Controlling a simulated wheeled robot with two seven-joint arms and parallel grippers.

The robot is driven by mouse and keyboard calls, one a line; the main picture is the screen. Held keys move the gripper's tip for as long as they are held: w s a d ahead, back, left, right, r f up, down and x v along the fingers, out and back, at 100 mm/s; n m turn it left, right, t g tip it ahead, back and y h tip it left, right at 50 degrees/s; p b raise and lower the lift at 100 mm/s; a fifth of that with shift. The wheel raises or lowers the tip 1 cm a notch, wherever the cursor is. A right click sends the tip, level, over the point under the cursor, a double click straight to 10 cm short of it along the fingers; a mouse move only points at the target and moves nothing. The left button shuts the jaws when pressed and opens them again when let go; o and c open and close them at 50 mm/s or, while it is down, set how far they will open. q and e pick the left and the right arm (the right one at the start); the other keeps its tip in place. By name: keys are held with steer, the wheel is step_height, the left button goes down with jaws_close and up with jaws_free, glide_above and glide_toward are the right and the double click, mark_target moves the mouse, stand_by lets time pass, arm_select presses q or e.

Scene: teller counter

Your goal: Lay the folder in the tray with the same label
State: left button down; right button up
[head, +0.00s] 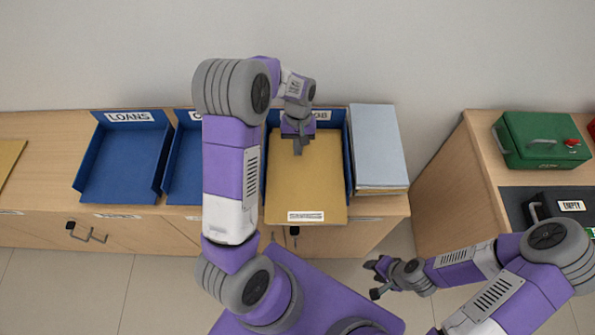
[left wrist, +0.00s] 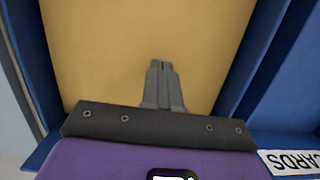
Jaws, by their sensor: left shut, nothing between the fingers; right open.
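The tan folder (head: 306,180) lies flat between the side walls of the rightmost blue tray (head: 348,150), its front end reaching past the counter's front edge. Its white label (head: 306,216) is too small to read. That tray's back label is mostly hidden by my left gripper (head: 303,150), which is shut and empty over the folder's rear part. The left wrist view shows the shut fingers (left wrist: 161,68) over the folder (left wrist: 110,45); contact is unclear. The middle tray (head: 182,165) reads CARDS (left wrist: 288,162) there. The left tray (head: 125,160) reads LOANS. My right gripper (head: 376,278) is open and empty, low before the counter.
A grey-blue stack of folders (head: 378,150) stands right of the trays. Another tan folder (head: 10,158) is at the far left. A green cash box (head: 540,140) and a dark box labelled EMPTY (head: 560,207) are on the right counter. A floor gap separates the counters.

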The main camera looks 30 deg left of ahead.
mark_target(297, 170)
arm_select(q)
steer(key=s+d, duration=0.1)
steer(key=s, duration=0.1)
steer(key=s+d, duration=0.1)
steer(key=s, duration=0.1)
steer(key=s+d+b, duration=0.1)
steer(key=s, duration=0.1)
steer(key=shift+s+d, duration=0.2)
steer(key=shift+d, duration=0.15)
steer(key=shift+s+d+f, duration=0.15)
steer(key=shift+s+f, duration=0.1)
steer(key=shift+f+b, duration=0.4)
steer(key=shift+f, duration=0.1)
steer(key=shift+s, duration=0.15)
arm_select(e)
steer(key=shift+s+f, duration=0.1)
steer(key=shift+f, duration=0.8)
arm_select(q)
steer(key=shift+f, duration=0.15)
steer(key=shift+w+a, duration=0.25)
steer(key=shift+w, duration=0.05)
steer(key=shift+w+a, duration=0.25)
steer(key=shift+w, duration=0.3)
steer(key=shift+w+a, duration=0.25)
steer(key=shift+w, duration=0.25)
steer(key=shift+s, duration=0.15)
arm_select(e)
steer(key=shift+w+d+r, duration=0.1)
steer(key=shift+w+r, duration=0.1)
steer(key=shift+w, duration=0.4)
